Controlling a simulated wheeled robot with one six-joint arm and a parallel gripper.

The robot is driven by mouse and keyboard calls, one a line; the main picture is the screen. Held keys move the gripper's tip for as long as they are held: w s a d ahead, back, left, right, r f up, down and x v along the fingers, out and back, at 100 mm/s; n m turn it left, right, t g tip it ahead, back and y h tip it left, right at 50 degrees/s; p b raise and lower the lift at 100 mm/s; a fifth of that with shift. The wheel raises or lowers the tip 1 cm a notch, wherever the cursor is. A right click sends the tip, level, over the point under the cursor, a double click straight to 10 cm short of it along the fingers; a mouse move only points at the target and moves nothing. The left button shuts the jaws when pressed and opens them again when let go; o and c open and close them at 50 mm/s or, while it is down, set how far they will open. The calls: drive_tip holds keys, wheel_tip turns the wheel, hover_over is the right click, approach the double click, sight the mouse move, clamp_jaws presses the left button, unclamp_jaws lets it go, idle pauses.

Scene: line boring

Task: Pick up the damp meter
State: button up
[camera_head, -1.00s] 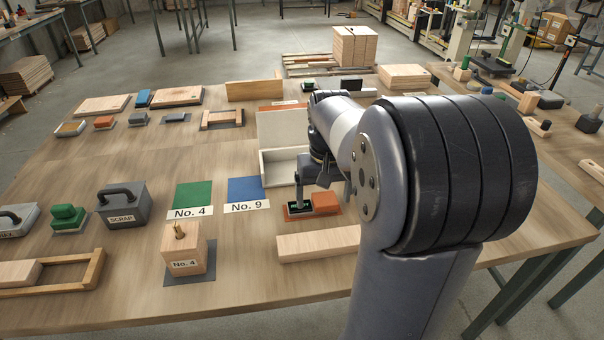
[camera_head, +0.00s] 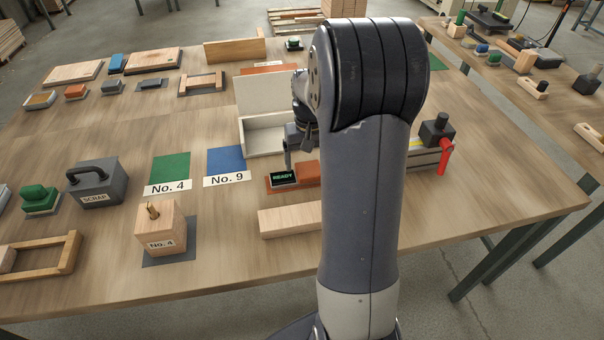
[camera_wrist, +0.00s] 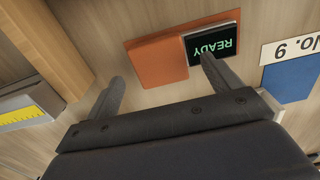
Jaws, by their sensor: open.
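I cannot tell for sure which thing is the damp meter. A flat orange-brown block (camera_wrist: 157,59) with a black display (camera_wrist: 212,46) reading READY in green lies on the bench. In the head view the display (camera_head: 283,179) and the block (camera_head: 307,172) are partly behind my arm. My gripper (camera_wrist: 160,84) is open and empty, one finger overlapping the display's lower edge in the wrist view, the other left of the block. I cannot tell whether it touches. A small dark device with green on it (camera_head: 293,44) stands at the back.
A pale open box (camera_head: 262,137) stands just behind the block. A wooden bar (camera_head: 288,220) lies in front. Green (camera_head: 170,168) and blue (camera_head: 227,160) squares and a No. 4 wooden block (camera_head: 160,228) are left. A red-handled fixture (camera_head: 441,150) stands right of my arm.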

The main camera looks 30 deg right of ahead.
drive_tip(key=shift+f, duration=1.15)
drive_tip(key=c, duration=1.4)
wheel_tip(320, 180, up, 10)
drive_tip(key=shift+r, duration=0.1)
wheel_tip(320, 180, up, 4)
drive_tip(key=p, duration=0.3)
drive_tip(key=shift+p, duration=0.4)
